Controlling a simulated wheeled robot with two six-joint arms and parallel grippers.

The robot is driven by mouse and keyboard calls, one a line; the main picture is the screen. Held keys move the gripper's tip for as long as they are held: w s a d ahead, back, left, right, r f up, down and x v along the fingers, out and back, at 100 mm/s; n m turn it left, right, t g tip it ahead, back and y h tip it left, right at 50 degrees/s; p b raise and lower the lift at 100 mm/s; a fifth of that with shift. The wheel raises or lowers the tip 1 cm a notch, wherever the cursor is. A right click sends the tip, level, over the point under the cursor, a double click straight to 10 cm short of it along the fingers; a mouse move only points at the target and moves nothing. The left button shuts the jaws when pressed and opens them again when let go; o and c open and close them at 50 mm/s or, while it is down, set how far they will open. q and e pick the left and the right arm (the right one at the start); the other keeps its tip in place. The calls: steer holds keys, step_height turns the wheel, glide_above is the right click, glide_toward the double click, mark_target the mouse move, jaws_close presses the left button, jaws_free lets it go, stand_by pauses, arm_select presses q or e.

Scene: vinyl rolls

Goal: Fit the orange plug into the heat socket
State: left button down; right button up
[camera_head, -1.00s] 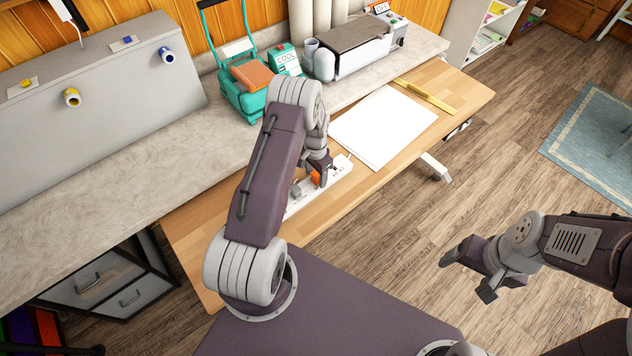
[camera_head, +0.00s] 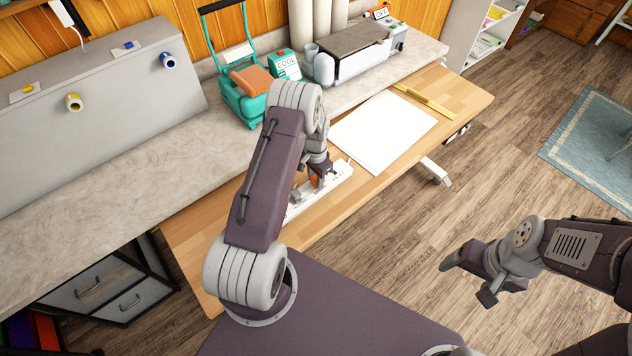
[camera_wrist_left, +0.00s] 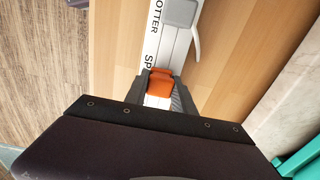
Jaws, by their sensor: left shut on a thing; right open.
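The orange plug (camera_wrist_left: 159,84) is between the fingers of my left gripper (camera_wrist_left: 162,82), which is shut on it. In the head view the plug (camera_head: 314,181) is a small orange patch partly hidden by my left gripper (camera_head: 318,175). It is over or at the white labelled strip (camera_wrist_left: 152,45), which also shows in the head view (camera_head: 335,182) on the wooden table. A grey plug (camera_wrist_left: 180,12) with a pale cord sits on the strip. I cannot read the heat socket's label or tell whether the orange plug is seated. My right gripper (camera_head: 467,272) is open and empty above the floor.
A white sheet (camera_head: 383,128) and a yellow ruler (camera_head: 424,99) lie on the wooden table (camera_head: 190,232). Behind it, the grey counter carries a teal press (camera_head: 240,95), a COOL box (camera_head: 285,65) and a machine with an OFF sign (camera_head: 381,12).

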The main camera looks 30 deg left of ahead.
arm_select(q)
steer(key=shift+r+p, duration=1.3)
steer(key=shift+r, duration=0.8)
